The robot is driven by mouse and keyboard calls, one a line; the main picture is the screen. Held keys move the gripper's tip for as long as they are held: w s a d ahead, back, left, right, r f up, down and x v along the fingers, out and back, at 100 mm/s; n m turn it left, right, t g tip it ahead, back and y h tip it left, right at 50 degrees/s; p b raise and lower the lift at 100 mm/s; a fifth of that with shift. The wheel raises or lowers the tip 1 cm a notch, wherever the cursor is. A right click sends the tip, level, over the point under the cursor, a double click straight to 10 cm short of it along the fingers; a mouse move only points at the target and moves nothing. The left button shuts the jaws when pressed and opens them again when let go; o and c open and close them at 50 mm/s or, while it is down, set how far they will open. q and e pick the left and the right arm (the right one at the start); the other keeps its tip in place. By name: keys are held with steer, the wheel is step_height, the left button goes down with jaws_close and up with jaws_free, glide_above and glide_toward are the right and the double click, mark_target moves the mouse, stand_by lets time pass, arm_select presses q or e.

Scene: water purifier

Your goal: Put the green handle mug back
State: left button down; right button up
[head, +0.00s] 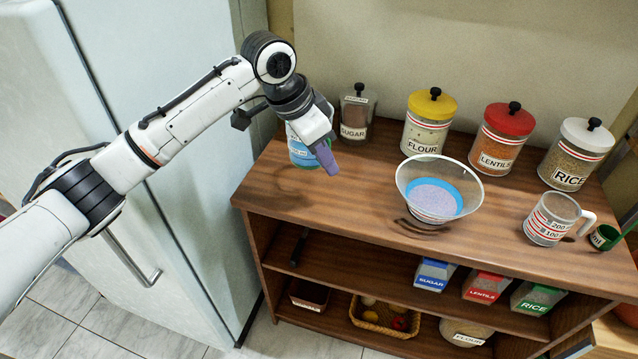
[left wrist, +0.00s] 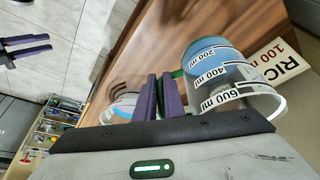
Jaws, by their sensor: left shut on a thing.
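The green-handled mug (left wrist: 215,75) is a clear measuring mug with 200, 400 and 600 ml marks and something blue inside. My left gripper (left wrist: 165,95) is shut on its green handle in the left wrist view. In the head view the mug (head: 302,152) is partly hidden behind my left gripper (head: 328,160), at the left end of the wooden shelf unit's top. Whether it touches the top cannot be told. My right gripper (left wrist: 25,45) shows at the upper left of the left wrist view, its purple fingers apart and empty.
The front left of the top is clear. A fridge (head: 190,150) stands at left.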

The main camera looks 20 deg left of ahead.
arm_select(q)
steer(key=shift+f, duration=3.5)
steer(key=c, duration=1.9)
jaws_free()
steer(key=shift+f, duration=0.15)
steer(key=shift+o, duration=0.2)
steer(key=v, duration=1.2)
